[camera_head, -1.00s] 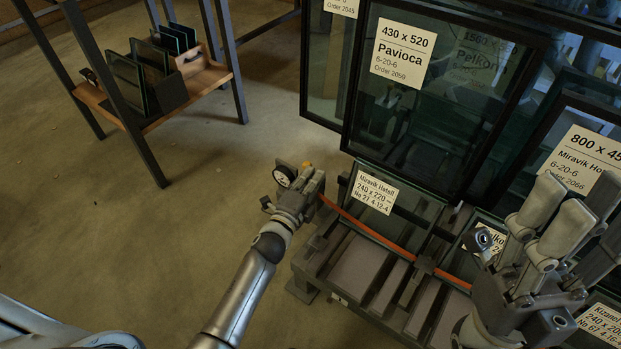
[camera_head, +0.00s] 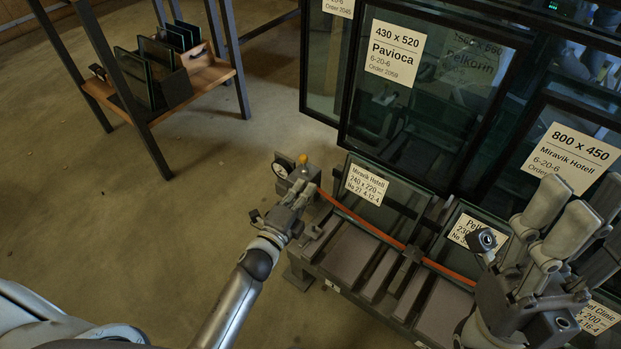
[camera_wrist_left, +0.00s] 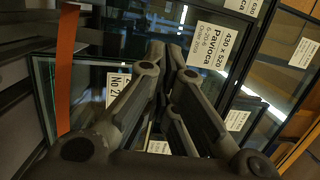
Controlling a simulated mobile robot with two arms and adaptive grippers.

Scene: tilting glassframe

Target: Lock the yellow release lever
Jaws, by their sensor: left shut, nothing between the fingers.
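A small yellow knob (camera_head: 303,158) sits on top of a grey block at the left end of the glass rack, beside a round dial (camera_head: 281,170). I take it for the release lever; its lower part is too small to make out. My left gripper (camera_head: 303,192) is just below and in front of that block, shut and empty. In the left wrist view its fingers (camera_wrist_left: 168,58) come together, and the lever does not show there. My right gripper (camera_head: 570,215) is at the right, fingers pointing up; its opening is unclear.
An orange strap (camera_head: 365,224) runs along the rack in front of labelled glass panes (camera_head: 381,198). Large framed panes (camera_head: 425,110) stand behind. A wooden shelf trolley (camera_head: 205,76) with small panes is at the back left. The floor (camera_head: 190,215) between is clear.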

